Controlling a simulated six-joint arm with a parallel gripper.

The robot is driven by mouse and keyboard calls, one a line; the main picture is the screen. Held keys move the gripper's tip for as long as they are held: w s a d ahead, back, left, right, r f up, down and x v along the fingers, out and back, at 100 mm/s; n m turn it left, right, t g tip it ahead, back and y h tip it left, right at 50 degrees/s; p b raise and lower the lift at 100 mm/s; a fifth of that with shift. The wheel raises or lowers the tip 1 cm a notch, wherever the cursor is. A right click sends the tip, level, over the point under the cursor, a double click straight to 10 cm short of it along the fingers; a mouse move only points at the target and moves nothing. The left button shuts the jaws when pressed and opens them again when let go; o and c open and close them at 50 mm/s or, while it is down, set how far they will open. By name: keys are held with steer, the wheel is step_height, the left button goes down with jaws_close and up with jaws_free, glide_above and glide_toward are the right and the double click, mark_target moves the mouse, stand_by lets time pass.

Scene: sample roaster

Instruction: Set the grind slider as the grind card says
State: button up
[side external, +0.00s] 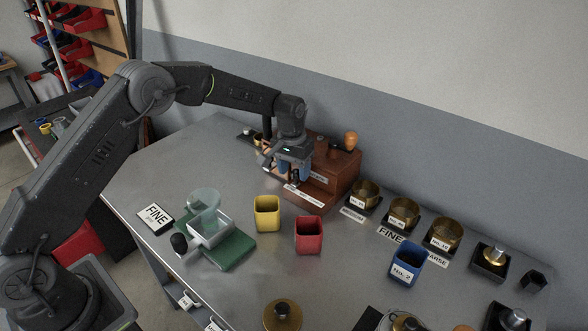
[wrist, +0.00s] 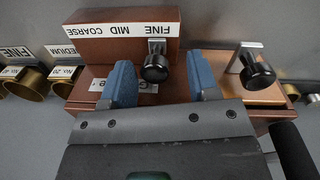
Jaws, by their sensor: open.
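The grind card (side external: 155,216) lies at the table's left front and reads FINE, with smaller unreadable print below. The brown wooden machine (side external: 335,165) stands at the back. In the wrist view its scale label (wrist: 124,30) reads FINE, MID and COARSE, upside down. A black slider knob (wrist: 155,69) on a metal stem appears below the word FINE. My gripper (wrist: 161,80) is open, its blue fingers on either side of the knob in the picture; I cannot tell whether they touch it. In the side view my gripper (side external: 293,168) is at the machine's front and hides the slider.
A second black knob (wrist: 258,72) is right of my fingers in the wrist view. Yellow (side external: 267,213), red (side external: 309,235) and blue (side external: 405,263) cups stand in front of the machine. Brass cups (side external: 403,213) line the back right.

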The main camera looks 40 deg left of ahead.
mark_target(291, 183)
step_height(291, 183, up, 14)
steer(key=shift+a, duration=0.4)
steer(key=shift+f, duration=0.15)
steer(key=s+r+t, duration=0.3)
steer(key=s+r, duration=0.9)
steer(key=s, duration=0.5)
steer(key=s+f+m+t, duration=0.1)
steer(key=s+f, duration=0.1)
steer(key=s, duration=0.7)
steer(key=s+f+t, duration=0.1)
steer(key=s+f, duration=0.1)
steer(key=s, duration=0.8)
steer(key=shift+f+m+t+y, duration=0.3)
steer(key=shift+f+m, duration=0.1)
